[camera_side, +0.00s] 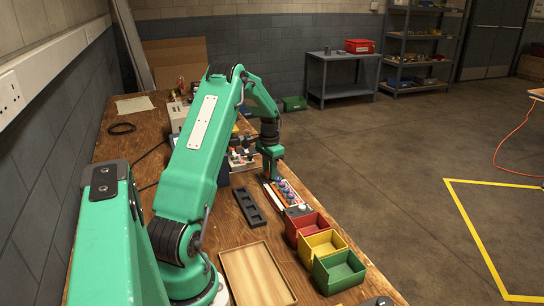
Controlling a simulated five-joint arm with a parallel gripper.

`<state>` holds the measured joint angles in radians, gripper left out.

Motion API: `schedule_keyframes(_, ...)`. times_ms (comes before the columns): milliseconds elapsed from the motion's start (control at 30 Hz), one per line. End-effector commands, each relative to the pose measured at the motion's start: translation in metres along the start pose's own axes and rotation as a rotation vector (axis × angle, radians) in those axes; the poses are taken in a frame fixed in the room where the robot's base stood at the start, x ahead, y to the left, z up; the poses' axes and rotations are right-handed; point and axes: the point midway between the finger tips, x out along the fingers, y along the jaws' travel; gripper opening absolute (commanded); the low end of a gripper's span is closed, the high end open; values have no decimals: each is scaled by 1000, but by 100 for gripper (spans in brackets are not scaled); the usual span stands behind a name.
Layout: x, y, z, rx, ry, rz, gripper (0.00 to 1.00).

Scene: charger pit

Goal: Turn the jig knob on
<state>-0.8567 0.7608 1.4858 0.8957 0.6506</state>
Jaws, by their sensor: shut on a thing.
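The jig (292,197) is a narrow orange and pale strip on the bench, with several blue and purple round pieces in a row along it. A small pale round part (304,207) shows on a grey block at its near end; I cannot tell for sure whether this is the knob. My gripper (276,178) points down at the far end of the jig. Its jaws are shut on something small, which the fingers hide. I cannot make out any knob position or marking from here.
Red (305,226), yellow (321,244) and green (339,270) bins stand close to the jig's near end. A black slotted tray (249,207) lies to its left. A wooden tray (257,275) lies nearer. Equipment (241,158) stands behind my gripper. The bench's right edge is close.

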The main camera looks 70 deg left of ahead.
Motion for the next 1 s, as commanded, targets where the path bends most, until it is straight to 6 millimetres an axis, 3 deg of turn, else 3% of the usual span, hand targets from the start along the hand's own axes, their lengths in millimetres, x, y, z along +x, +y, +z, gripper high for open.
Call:
schedule_keyframes(300,-2,0,0,136,2,-2,8)
schedule_keyframes(767,-2,0,-1,157,3,-2,8)
schedule_keyframes(800,-2,0,-1,157,3,-2,32)
schedule_keyframes(900,-2,0,-1,156,2,-2,52)
schedule_keyframes(1000,-1,0,0,156,2,-2,52)
